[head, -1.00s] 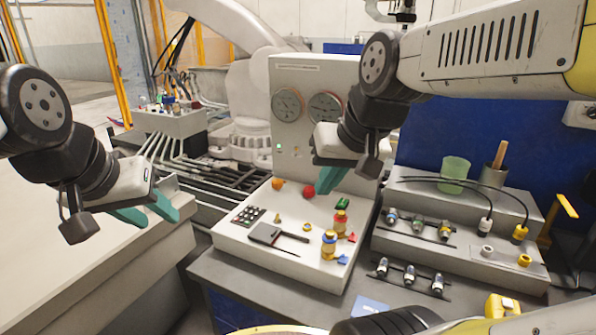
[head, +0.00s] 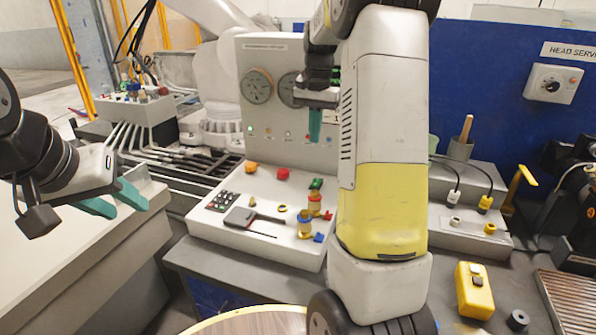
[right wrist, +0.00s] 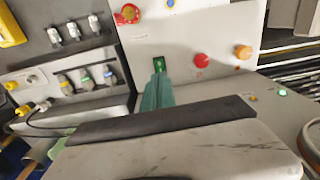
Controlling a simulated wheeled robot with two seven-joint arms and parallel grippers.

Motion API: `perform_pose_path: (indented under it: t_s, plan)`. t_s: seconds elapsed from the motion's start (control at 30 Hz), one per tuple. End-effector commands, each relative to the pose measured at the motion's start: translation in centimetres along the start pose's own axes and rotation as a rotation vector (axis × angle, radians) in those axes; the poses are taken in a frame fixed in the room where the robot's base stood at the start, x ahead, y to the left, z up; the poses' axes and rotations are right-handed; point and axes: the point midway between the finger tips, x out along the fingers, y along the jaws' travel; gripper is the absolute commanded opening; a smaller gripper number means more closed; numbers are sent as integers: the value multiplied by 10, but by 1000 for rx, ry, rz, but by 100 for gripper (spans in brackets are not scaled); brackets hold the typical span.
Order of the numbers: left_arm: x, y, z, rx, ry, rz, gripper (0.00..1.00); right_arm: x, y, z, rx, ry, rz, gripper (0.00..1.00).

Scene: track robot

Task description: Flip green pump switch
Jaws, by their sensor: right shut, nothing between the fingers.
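The green switch (head: 316,184) sits on the pale sloping deck of the control console, behind the brass valve with red bands. My right gripper (head: 315,138) is shut and empty, pointing down above the switch in the head view. In the right wrist view its teal fingers (right wrist: 157,88) appear close to the switch; I cannot tell whether they touch it. My left gripper (head: 118,202) is open and empty at the left, over the pale bench.
The deck holds an orange button (head: 251,168), a red button (head: 283,174), a keypad (head: 222,201) and brass valves (head: 305,226). Gauges (head: 257,86) are on the upright panel. My right arm hides part of the connector rack at right. A yellow device (head: 474,290) lies on the counter.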

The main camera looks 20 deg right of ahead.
Motion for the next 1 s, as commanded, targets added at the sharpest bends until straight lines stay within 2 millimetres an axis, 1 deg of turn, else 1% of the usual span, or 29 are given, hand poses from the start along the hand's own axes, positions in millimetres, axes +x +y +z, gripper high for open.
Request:
perform_pose_path:
  t_s: [0.03,0.1,0.2,0.53,0.67,0.77,1.0]
  plan:
    - [0,0,0,0,0,0,39,5,0,-6,13,-7,12,0]
    - [0,0,0,0,0,0,39,9,0,-10,24,-11,20,0]
    - [0,0,0,0,0,0,39,11,0,-13,32,-15,27,0]
    - [0,0,0,0,0,0,39,12,0,-13,32,-16,27,0]
    - [0,0,0,0,0,0,39,20,0,-12,32,-17,28,0]
    - [0,0,0,0,0,0,39,34,1,-12,31,-19,29,0]
    - [0,0,0,0,0,0,39,86,3,-11,32,-20,29,0]
